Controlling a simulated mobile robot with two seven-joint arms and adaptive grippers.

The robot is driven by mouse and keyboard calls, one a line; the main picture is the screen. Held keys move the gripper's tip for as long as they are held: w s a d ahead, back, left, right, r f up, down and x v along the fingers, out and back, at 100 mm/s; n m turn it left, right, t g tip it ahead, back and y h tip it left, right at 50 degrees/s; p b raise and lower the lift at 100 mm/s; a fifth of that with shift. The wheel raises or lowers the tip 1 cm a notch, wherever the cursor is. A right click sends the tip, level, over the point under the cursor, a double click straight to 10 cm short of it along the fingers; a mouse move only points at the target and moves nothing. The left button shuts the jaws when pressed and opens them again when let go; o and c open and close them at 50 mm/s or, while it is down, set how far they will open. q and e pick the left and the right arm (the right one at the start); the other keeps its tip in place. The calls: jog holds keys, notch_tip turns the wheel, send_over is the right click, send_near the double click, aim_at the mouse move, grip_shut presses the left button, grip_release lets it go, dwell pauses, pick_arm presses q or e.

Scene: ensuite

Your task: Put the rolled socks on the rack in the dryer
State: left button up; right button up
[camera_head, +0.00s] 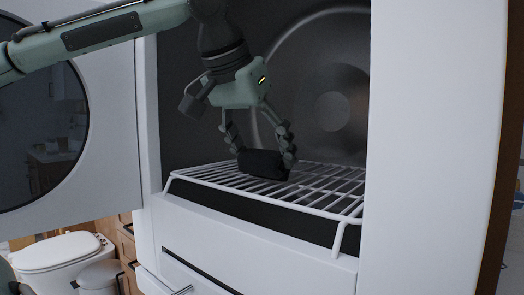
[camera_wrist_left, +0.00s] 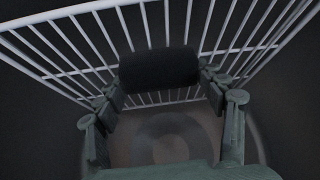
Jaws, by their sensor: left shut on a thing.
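The rolled socks (camera_head: 264,164) are a dark, rounded bundle at the white wire rack (camera_head: 325,203) inside the open dryer (camera_head: 262,262). My left gripper (camera_head: 262,158) points down into the dryer and is shut on the socks, one finger at each end. In the left wrist view the dark roll (camera_wrist_left: 159,67) sits between the fingers of my left gripper (camera_wrist_left: 160,85), with the rack's bars (camera_wrist_left: 95,45) behind it. The roll is at the rack's surface; I cannot tell whether it bears on the bars.
The dryer's door (camera_head: 105,130) stands open at the left, with a round dark window. The dryer's white right side (camera_head: 435,150) bounds the opening. A toilet (camera_head: 60,252) and a small bin (camera_head: 100,277) stand at the lower left. The rack's right part is bare.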

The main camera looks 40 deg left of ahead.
pick_arm(q)
jog(key=shift+f, duration=0.15)
jog(key=o, duration=1.2)
jog(key=shift+c, duration=0.2)
jog(key=shift+r, duration=0.35)
jog(key=v, duration=0.7)
